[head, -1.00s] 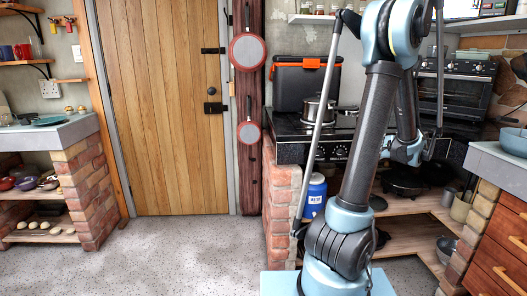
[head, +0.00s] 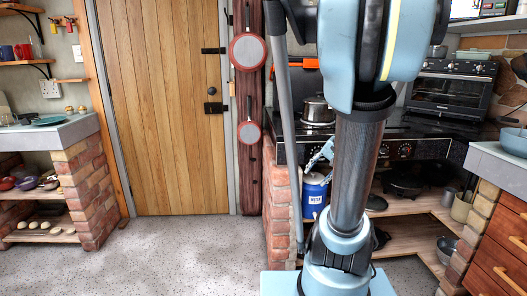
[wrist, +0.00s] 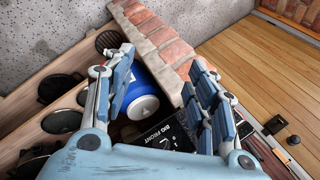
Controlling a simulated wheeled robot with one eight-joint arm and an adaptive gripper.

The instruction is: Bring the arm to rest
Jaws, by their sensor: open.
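My arm (head: 358,170) stands upright in the middle right of the head view, with a large blue joint close to the camera at the top. My gripper (wrist: 160,80) is open in the wrist view, its two blue-padded fingers wide apart with nothing held between them. Part of a finger also shows beside the arm in the head view (head: 322,154), in front of the stove; the rest is hidden behind the arm.
A blue canister (head: 313,196) stands on the shelf below the stove; it shows beyond the fingers in the wrist view (wrist: 140,98). A brick plinth (head: 281,205) is left of it. A pot (head: 318,109) sits on the stove. The floor (head: 185,255) at left is clear.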

